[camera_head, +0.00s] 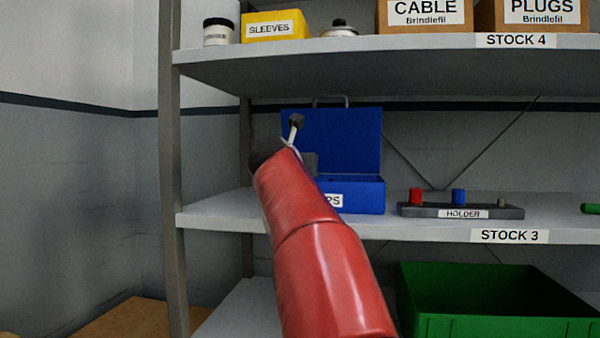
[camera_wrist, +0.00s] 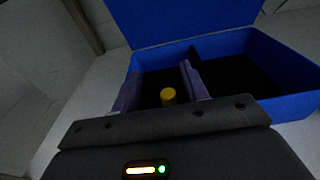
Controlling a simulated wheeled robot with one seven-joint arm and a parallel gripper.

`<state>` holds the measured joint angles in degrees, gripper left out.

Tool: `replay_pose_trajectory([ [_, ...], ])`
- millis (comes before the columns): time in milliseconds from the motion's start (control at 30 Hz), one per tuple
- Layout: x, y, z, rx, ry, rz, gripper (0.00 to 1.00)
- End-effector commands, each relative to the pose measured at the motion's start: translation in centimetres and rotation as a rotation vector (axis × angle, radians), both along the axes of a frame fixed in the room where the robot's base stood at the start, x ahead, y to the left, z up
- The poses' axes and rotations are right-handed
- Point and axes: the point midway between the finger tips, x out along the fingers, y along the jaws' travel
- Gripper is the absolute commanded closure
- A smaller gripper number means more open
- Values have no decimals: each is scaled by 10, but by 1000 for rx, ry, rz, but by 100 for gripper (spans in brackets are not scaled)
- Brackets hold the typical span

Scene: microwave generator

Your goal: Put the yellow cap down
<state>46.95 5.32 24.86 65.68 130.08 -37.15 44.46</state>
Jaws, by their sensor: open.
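The yellow cap (camera_wrist: 168,96) shows in the wrist view on or just above the dark floor of the left compartment of the blue box (camera_wrist: 285,104). My gripper (camera_wrist: 159,70) is open, with one purple finger on each side of the cap. Dark gaps show between the cap and both fingers. The blue box stands with its lid up on the STOCK 3 shelf in the head view (camera_head: 362,196). There my red arm hides the box's left part, the cap and my fingers.
A holder (camera_head: 421,211) with a red and a blue cap stands right of the box. A rack post (camera_head: 169,200) is to the left. The STOCK 4 shelf (camera_head: 370,66) lies overhead. A green crate (camera_head: 500,298) sits below.

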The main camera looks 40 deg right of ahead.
Motion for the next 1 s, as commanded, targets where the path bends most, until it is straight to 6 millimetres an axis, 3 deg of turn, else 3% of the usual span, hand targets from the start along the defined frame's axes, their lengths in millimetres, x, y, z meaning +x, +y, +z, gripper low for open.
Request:
replay_pose_trajectory([
  [200,-33,39,6,-1,0,0,55],
  [400,-51,61,9,1,1,0,55],
  [833,-57,69,10,-20,8,4,55],
  [933,-56,82,16,-148,55,36,55],
  [1000,-54,102,22,-322,121,84,55],
])
